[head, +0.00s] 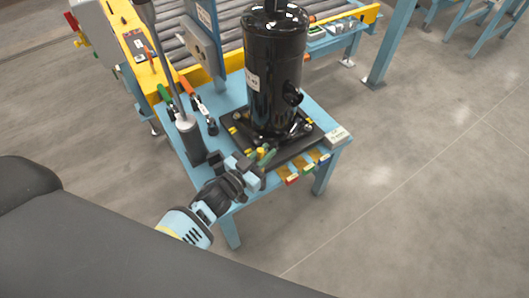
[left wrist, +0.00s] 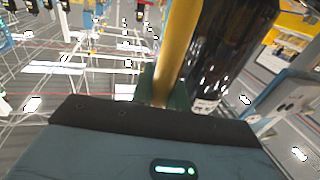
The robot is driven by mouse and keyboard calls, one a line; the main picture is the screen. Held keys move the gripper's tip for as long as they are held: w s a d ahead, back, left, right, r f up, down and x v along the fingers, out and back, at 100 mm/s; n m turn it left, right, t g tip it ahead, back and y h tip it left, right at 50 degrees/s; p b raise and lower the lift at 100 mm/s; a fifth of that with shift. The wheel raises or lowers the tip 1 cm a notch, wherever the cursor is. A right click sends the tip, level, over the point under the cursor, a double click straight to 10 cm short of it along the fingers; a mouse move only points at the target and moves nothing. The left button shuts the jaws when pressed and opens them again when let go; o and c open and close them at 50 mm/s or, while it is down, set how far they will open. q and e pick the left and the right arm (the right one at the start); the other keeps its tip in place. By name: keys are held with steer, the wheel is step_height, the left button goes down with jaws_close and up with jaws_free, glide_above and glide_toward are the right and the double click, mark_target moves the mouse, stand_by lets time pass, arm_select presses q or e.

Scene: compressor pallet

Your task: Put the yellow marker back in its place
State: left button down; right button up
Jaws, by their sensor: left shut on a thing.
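The yellow marker (left wrist: 181,45) shows in the left wrist view as a long yellow shaft rising from between the dark green fingertips of my left gripper (left wrist: 165,88). The left gripper is shut on it. In the head view the left gripper (head: 264,158) is over the front edge of the blue table, close to the front of the black pallet. A small yellow piece shows beside its fingertips there; I cannot tell whether it is the marker. Where the marker's place is cannot be made out. My right gripper is not in view.
A tall black compressor (head: 274,68) stands on the black pallet (head: 300,147) on the blue table (head: 229,103). A roller conveyor (head: 196,30) runs behind.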

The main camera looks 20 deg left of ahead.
arm_select(q)
steer(key=shift+f+b, duration=0.4)
steer(key=shift+f, duration=0.05)
steer(key=shift+f, duration=0.35)
steer(key=shift+f+b, duration=0.7)
steer(key=shift+b, duration=0.15)
steer(key=shift+f+b, duration=0.85)
steer(key=shift+f, duration=0.15)
stand_by(0.4)
steer(key=shift+f+b, duration=0.45)
steer(key=shift+f, duration=0.1)
steer(key=shift+f+b, duration=0.45)
steer(key=shift+f, duration=0.05)
steer(key=c, duration=1.3)
jaws_free()
steer(key=shift+s, duration=0.1)
